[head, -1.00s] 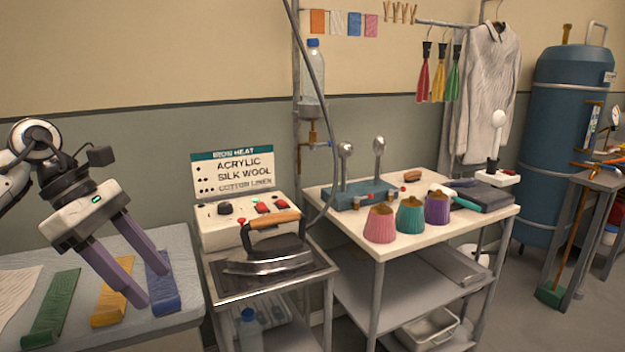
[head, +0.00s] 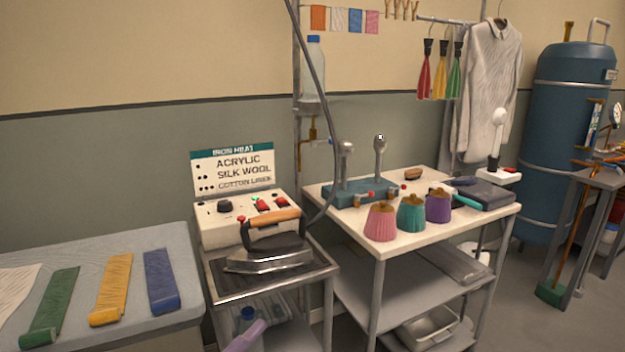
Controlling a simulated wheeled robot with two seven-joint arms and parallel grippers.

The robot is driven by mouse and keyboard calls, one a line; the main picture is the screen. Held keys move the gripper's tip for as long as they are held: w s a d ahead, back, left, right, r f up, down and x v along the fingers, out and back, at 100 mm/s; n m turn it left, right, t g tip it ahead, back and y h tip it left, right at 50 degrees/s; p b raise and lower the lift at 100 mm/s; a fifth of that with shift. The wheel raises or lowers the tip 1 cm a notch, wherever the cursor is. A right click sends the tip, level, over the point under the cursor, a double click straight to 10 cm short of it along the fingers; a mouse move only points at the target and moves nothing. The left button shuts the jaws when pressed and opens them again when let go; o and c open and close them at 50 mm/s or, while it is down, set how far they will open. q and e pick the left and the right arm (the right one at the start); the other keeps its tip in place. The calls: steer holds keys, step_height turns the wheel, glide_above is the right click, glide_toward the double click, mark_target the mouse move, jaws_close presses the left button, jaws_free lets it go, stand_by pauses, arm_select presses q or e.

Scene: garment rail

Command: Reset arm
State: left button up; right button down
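One lilac finger (head: 245,338) shows at the bottom edge of the head view, in front of the lower part of the iron's cart. It slants up to the right and matches the fingers of my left gripper. The rest of that gripper is outside the picture, so I cannot see whether it is open or shut, or whether it holds anything. My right gripper is not in view.
An iron (head: 270,245) stands on a metal cart (head: 318,268) above the finger. At left, a grey table (head: 120,258) carries green, yellow and blue cloth strips. Space above the grey table is clear.

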arm_select(q)
steer(key=s+a+f+n+g+y, duration=0.1)
steer(key=s+a+f+n+y, duration=0.3)
steer(key=f+n, duration=0.4)
steer(key=s+a+f+n+g+y, duration=0.1)
steer(key=s+a+f+n+y, duration=0.3)
steer(key=f, duration=0.5)
steer(key=s+f+n+g+y, duration=0.1)
steer(key=s+f+n+g, duration=0.2)
steer(key=s+f, duration=0.2)
steer(key=s+f+n+g+y, duration=0.1)
steer(key=s+f, duration=0.4)
steer(key=s, duration=0.5)
steer(key=n+g, duration=0.1)
steer(key=n, duration=0.1)
steer(key=shift+a+f+n+g, duration=0.25)
steer(key=shift+f+n+g, duration=0.05)
steer(key=shift+f+g, duration=0.1)
steer(key=shift+c, duration=0.2)
